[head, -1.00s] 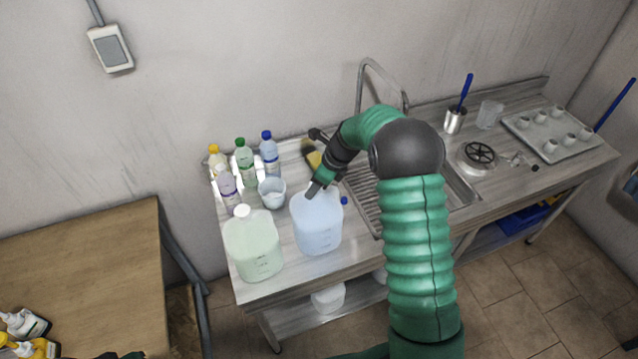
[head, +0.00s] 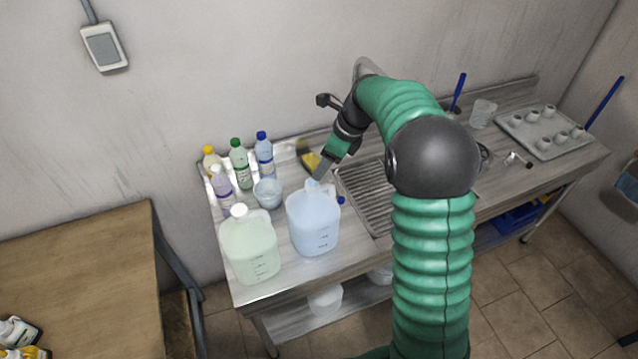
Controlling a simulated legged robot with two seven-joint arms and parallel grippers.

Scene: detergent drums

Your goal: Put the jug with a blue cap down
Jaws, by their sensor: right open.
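The translucent light-blue jug (head: 314,222) stands upright on the metal counter (head: 290,283). A small blue cap-like piece (head: 340,200) shows at its right side; I cannot tell if it is on the jug. My right gripper (head: 320,170) is open just above the jug's top, its fingers pointing down at the neck. It holds nothing, and I cannot tell whether a fingertip still touches the jug. My left gripper is out of view.
A pale green jug (head: 250,247) with a white cap stands left of the blue jug. Several bottles (head: 240,165) and a small pail (head: 267,193) stand behind. A yellow sponge-like thing (head: 310,161) lies near the sink (head: 368,195). A wooden table (head: 85,265) is at left.

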